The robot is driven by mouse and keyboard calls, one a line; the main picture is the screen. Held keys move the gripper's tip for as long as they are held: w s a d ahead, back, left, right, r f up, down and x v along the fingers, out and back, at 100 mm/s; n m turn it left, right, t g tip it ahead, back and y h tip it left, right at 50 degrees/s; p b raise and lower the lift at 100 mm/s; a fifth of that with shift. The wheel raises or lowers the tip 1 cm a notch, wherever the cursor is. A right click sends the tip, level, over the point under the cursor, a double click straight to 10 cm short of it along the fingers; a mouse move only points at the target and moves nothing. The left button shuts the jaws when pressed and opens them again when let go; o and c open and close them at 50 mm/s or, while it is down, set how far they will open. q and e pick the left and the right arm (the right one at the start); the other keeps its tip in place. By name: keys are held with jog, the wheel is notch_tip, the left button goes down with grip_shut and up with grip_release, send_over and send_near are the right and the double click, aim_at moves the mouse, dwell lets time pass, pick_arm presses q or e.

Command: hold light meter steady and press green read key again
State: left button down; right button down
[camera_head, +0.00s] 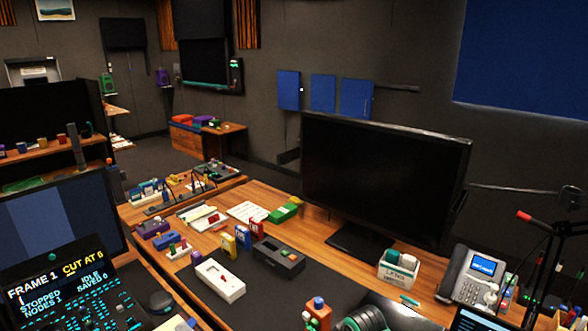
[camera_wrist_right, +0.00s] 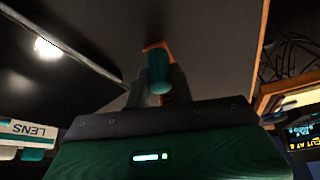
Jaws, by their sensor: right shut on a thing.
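In the right wrist view my right gripper (camera_wrist_right: 158,84) is shut on a small orange thing (camera_wrist_right: 168,98) with a teal cylinder (camera_wrist_right: 158,70) at its end. In the head view an orange piece with a blue top (camera_head: 318,305) stands at the bottom edge; I cannot tell if it is the same thing. No label shows which device is the light meter. No pressing finger shows on the green key. My left gripper is in neither view.
A white box with a red key (camera_head: 220,281) lies left of the dark box. A large black monitor (camera_head: 380,180) stands behind. A LENS box (camera_head: 397,268) and a desk phone (camera_head: 473,277) stand to the right. Small coloured blocks crowd the desk's left part.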

jog(key=c, duration=1.1)
grip_release()
jog(key=shift+c, duration=0.2)
jog(key=v, duration=1.2)
jog(key=o, duration=0.3)
jog(key=shift+p+v, duration=3)
jog(key=shift+p, duration=1.35)
jog(key=shift+s, duration=0.1)
